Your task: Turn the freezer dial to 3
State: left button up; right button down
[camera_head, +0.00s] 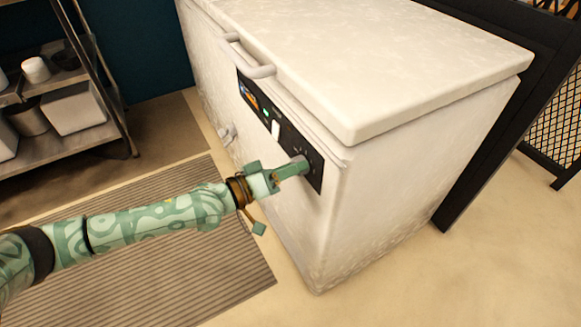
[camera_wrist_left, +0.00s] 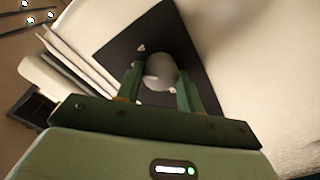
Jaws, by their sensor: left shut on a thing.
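The white chest freezer (camera_head: 400,60) stands in the middle of the head view with its lid down. A black control panel (camera_head: 315,178) runs along its front. My left gripper (camera_head: 300,168) reaches the right end of this panel and is shut on the dial. In the left wrist view the round grey dial (camera_wrist_left: 161,70) sits between the two green fingers of my left gripper (camera_wrist_left: 160,85). The dial's markings are mostly hidden or too small to read, so its setting cannot be told. My right gripper is not in view.
A grey handle (camera_head: 250,60) sticks out from the freezer's lid edge. A metal shelf (camera_head: 70,140) with pots and containers stands at the left. A striped mat (camera_head: 240,290) lies on the floor before the freezer. A dark frame (camera_head: 480,140) stands behind the freezer at the right.

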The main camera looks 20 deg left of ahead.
pick_arm(q)
jog(key=shift+n, duration=0.5)
jog(key=shift+f, duration=0.1)
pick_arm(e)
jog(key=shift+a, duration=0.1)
pick_arm(q)
jog(key=o, duration=1)
jog(key=p+v, duration=0.4)
jog(key=v, duration=1.2)
jog(key=shift+s+a, duration=0.1)
jog(key=shift+a, duration=0.1)
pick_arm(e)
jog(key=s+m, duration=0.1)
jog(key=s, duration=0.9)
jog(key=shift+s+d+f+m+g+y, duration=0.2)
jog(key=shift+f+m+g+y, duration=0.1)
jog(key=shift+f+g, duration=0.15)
